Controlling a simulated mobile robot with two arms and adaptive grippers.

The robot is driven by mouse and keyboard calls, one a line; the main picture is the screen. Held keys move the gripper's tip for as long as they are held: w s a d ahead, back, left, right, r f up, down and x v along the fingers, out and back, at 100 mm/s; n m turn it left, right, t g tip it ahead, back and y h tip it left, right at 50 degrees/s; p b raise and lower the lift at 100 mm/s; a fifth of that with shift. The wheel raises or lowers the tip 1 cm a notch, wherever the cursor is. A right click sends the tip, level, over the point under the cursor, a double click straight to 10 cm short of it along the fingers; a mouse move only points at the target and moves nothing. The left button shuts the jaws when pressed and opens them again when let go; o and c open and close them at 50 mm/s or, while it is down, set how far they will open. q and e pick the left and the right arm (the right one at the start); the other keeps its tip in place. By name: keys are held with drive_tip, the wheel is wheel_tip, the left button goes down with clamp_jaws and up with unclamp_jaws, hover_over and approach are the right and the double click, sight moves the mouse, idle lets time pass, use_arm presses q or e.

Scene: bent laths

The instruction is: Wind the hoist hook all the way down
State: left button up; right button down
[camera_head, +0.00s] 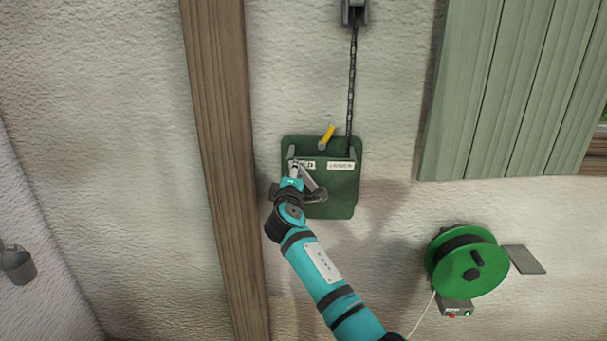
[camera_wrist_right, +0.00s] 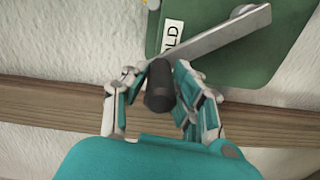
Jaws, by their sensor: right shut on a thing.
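The green hoist box (camera_head: 345,205) is fixed to the wall, with a dark chain (camera_head: 352,85) running up from it to a pulley (camera_head: 354,12). A yellow lever (camera_head: 328,133) at its top tilts to the right. A left label (camera_head: 302,164) is partly covered; a right label (camera_head: 341,166) seems to read LOWER. My right gripper (camera_head: 294,174) is shut around the crank's dark handle (camera_wrist_right: 160,85). In the wrist view the grey crank arm (camera_wrist_right: 215,40) slants up and right from the handle. In the head view the handle is left of and above the pivot. The hook and my left gripper are not in view.
A wooden post (camera_head: 225,170) stands left of the box. Green boards (camera_head: 520,90) cover the upper right wall. A green cable reel (camera_head: 467,262) with a small switch box (camera_head: 457,308) sits at lower right.

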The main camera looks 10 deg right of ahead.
drive_tip(key=shift+w+a+f+n+b, duration=0.2)
drive_tip(key=shift+a+f+n+b, duration=0.15)
drive_tip(key=shift+a+f+n, duration=0.4)
drive_tip(key=shift+w+a+f+n+b, duration=0.15)
drive_tip(key=shift+a+f+n+b, duration=0.3)
drive_tip(key=shift+f+n, duration=0.4)
drive_tip(key=shift+r, duration=0.15)
drive_tip(key=c, duration=1.1)
unclamp_jaws()
drive_tip(key=shift+o, duration=0.2)
drive_tip(key=v, duration=1.2)
drive_tip(key=shift+r, duration=0.1)
